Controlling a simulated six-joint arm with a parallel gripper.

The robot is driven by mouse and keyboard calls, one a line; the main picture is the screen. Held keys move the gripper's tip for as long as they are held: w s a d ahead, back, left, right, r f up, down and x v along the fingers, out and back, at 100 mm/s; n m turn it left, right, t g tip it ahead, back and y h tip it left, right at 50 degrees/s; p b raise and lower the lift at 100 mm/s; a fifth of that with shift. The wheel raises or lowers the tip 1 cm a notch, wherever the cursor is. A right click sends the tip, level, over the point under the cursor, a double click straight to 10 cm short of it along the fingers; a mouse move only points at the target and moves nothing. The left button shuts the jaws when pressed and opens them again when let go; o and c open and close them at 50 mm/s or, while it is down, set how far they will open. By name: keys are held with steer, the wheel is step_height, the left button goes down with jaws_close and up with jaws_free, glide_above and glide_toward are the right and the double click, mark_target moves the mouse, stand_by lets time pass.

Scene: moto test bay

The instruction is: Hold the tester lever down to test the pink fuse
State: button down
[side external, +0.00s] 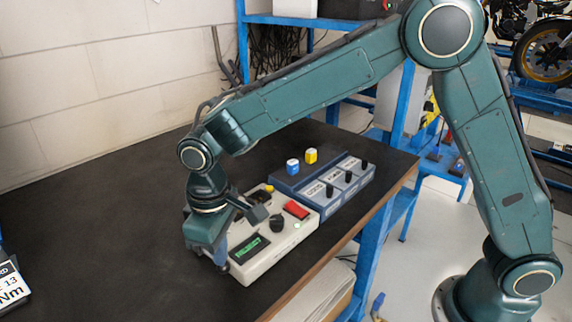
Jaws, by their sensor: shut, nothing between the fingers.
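The tester (262,266) is a beige box on the dark bench, with a lit green display (250,248), a black knob (277,223) and a red part (296,209) on top. I cannot tell whether the red part is the lever; no other lever shows clearly. My gripper (221,262) points down at the tester's left end, shut and empty. I cannot tell whether it touches the tester. No pink fuse is visible; my gripper and wrist cover the tester's left side.
A blue-grey rack (322,205) with several black knobs stands right behind the tester. A blue fuse (292,166) and a yellow fuse (310,156) stand upright on it. A box with a printed label (11,287) is at the left edge.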

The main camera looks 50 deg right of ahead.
steer(key=shift+r, duration=0.15)
stand_by(0.5)
step_height(320, 180, up, 9)
stand_by(1.4)
steer(key=s+d+r+m+t, duration=0.1)
steer(key=s+d+r, duration=0.3)
steer(key=d, duration=0.4)
steer(key=s+d+r+m+t, duration=0.1)
steer(key=s+d+r+m, duration=0.1)
steer(key=s+d+r, duration=0.35)
steer(key=s+d+f+m+t, duration=0.3)
steer(key=s+d+f, duration=0.1)
steer(key=s+d, duration=0.7)
steer(key=shift+s+d+f+t, duration=0.2)
steer(key=shift+s+d+t, duration=0.1)
steer(key=shift+s, duration=0.7)
